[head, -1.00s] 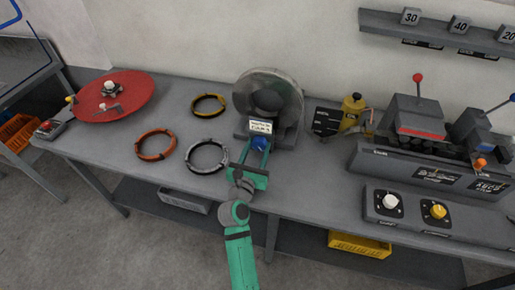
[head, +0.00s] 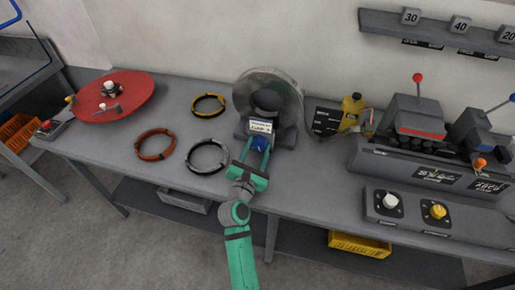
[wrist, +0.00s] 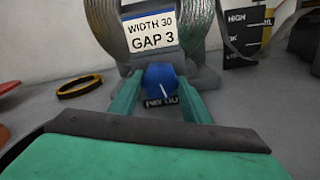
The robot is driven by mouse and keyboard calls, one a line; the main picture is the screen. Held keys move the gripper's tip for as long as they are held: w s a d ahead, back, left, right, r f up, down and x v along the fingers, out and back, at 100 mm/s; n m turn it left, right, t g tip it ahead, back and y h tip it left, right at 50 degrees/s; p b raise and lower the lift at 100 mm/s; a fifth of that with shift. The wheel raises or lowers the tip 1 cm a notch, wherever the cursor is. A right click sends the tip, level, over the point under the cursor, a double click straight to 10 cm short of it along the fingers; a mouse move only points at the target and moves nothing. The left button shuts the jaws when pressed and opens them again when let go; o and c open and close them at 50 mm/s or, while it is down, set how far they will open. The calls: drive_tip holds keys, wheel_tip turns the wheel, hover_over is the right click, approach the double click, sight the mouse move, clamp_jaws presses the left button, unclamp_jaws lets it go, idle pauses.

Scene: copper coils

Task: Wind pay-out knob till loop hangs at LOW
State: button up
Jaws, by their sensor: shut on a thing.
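The blue pay-out knob (wrist: 160,82) has a white pointer line and sits low on the front of the coil stand (head: 284,134). It also shows in the head view (head: 259,144). My gripper (wrist: 158,96) has one green finger on each side of the knob and is shut on it. The label below the knob is partly covered. The dark level board (head: 326,121) stands right of the coil; in the wrist view its top band reads HIGH (wrist: 237,20).
Black (head: 207,156), orange (head: 155,144) and yellow (head: 208,104) rings lie left of the stand. A yellow bottle (head: 351,110) and a grey machine (head: 420,150) are to the right. The front bench is mostly clear.

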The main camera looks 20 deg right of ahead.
drive_tip(key=shift+r, duration=0.3)
drive_tip(key=o, duration=1)
drive_tip(key=shift+o, duration=0.2)
drive_tip(key=shift+f, duration=0.1)
drive_tip(key=shift+s+f, duration=0.1)
drive_tip(key=v, duration=1)
drive_tip(key=shift+s+a, duration=0.25)
drive_tip(key=shift+a, duration=0.05)
